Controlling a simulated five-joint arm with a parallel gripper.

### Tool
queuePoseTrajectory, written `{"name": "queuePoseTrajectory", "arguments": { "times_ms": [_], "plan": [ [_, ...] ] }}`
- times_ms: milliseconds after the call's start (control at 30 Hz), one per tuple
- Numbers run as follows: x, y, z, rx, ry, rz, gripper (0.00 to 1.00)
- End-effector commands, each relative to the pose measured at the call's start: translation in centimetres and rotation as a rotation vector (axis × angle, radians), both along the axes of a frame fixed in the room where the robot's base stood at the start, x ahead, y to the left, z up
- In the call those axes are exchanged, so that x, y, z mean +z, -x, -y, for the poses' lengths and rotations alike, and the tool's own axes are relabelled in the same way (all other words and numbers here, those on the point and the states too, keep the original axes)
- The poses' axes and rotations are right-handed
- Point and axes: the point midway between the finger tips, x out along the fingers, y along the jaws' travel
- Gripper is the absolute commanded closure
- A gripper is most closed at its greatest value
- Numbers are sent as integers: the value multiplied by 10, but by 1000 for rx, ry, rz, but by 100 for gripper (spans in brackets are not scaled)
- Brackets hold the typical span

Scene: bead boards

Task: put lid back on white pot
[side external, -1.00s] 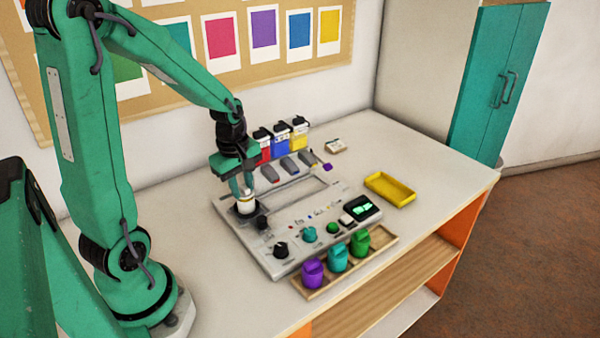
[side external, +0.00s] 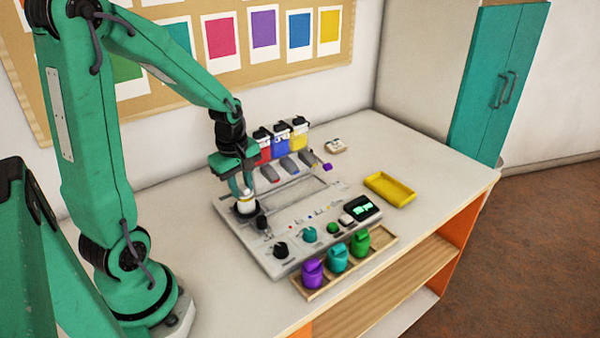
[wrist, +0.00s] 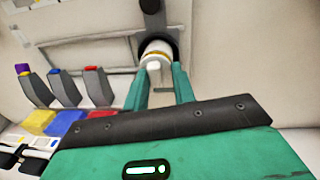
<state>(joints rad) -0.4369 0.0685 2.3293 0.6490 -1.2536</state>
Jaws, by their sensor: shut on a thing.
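The white pot (side external: 246,208) stands in a dark round holder at the left end of the grey board. In the wrist view it is a white cylinder with a yellow band (wrist: 158,48). The white lid (wrist: 153,66) shows as a small pale piece on the pot's near side, between my fingers. My gripper (side external: 245,191) points down over the pot and is shut on the lid; its two green fingers also show in the wrist view (wrist: 161,78). The fingers hide part of the lid, and I cannot tell whether it sits flush on the pot.
The board (side external: 280,262) carries knobs and a small display. Red, blue and yellow (side external: 299,136) containers stand behind it. A wooden rack (side external: 317,287) with purple, teal and green jars lies in front. A yellow tray (side external: 389,189) is to the right, with free table around it.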

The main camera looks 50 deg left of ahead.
Motion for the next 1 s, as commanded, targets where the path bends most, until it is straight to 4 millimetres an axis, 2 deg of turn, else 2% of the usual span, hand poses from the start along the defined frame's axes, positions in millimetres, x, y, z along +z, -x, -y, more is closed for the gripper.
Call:
{"name": "queuePoseTrajectory", "arguments": {
  "times_ms": [167, 200, 1000],
  "plan": [
    [0, 0, 0, 0, 0, 0, 95],
    [0, 0, 0, 0, 0, 0, 100],
    [2, -3, -3, 0, 0, 0, 100]
  ]
}}
